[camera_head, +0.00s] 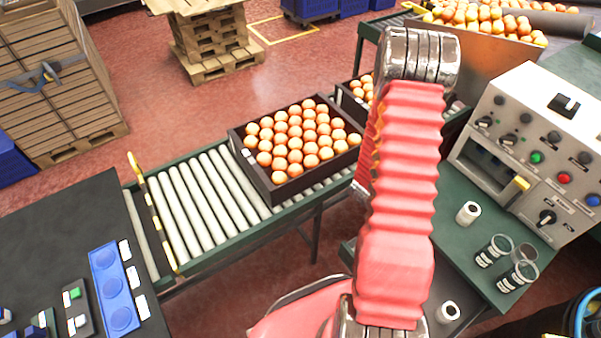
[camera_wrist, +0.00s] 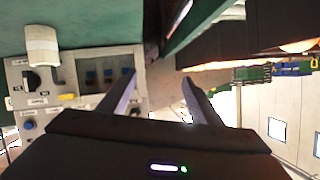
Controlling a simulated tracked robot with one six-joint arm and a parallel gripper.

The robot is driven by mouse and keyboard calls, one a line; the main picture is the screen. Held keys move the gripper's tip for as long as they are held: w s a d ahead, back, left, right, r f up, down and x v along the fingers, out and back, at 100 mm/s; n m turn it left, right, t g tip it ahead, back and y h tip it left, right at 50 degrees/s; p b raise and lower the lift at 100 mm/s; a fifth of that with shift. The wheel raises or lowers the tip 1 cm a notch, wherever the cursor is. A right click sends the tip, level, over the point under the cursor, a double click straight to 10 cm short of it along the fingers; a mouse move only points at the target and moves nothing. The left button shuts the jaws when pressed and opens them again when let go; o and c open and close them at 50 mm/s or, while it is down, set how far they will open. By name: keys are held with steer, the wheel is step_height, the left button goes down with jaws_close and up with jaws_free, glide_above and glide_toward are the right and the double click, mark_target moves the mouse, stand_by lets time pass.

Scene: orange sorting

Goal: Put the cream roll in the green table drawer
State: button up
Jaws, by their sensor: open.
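A pale cream roll (camera_head: 468,213) stands on the green table (camera_head: 455,188) below the control panel. A second pale roll (camera_head: 447,312) is lower down, beside my red arm. In the wrist view one pale roll (camera_wrist: 41,45) shows at upper left, beside the panel; I cannot tell which of the two it is. My gripper (camera_wrist: 159,77) is open in the wrist view, with nothing between its fingers and the roll off to their left. My arm hides the gripper in the head view. I cannot make out the table drawer in either view.
A grey control panel (camera_head: 541,150) stands on the green table, with several glass jars (camera_head: 494,250) in front. A dark crate of oranges (camera_head: 259,171) sits on the roller conveyor (camera_head: 196,212) at left. More fruit lies at the upper right. Red floor is open behind the conveyor.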

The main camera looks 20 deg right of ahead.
steer(key=w+a+r+n+t+y, duration=0.2)
steer(key=w+a+r+n+y, duration=0.1)
steer(key=w+a+r, duration=0.4)
steer(key=w+a+r+n+t+y, duration=0.2)
steer(key=w+a+r+y, duration=0.25)
steer(key=a+r, duration=0.4)
steer(key=s+a+r+n+y, duration=0.1)
steer(key=a+r+n+y, duration=0.2)
steer(key=a, duration=0.5)
steer(key=s+a+r+n+y, duration=0.1)
steer(key=a+r+n, duration=0.1)
steer(key=a+r, duration=0.45)
steer(key=s+a+r+n+g, duration=0.1)
steer(key=s+a+r+n, duration=0.1)
steer(key=s+a, duration=0.4)
steer(key=s+a+r+n+g+y, duration=0.1)
steer(key=s+a+n, duration=0.4)
steer(key=s, duration=1)
step_height(320, 180, up, 3)
steer(key=shift+a+f+g, duration=0.2)
steer(key=shift+a+g, duration=0.4)
steer(key=shift+a, duration=0.25)
steer(key=shift+o, duration=0.5)
steer(key=shift+y, duration=0.25)
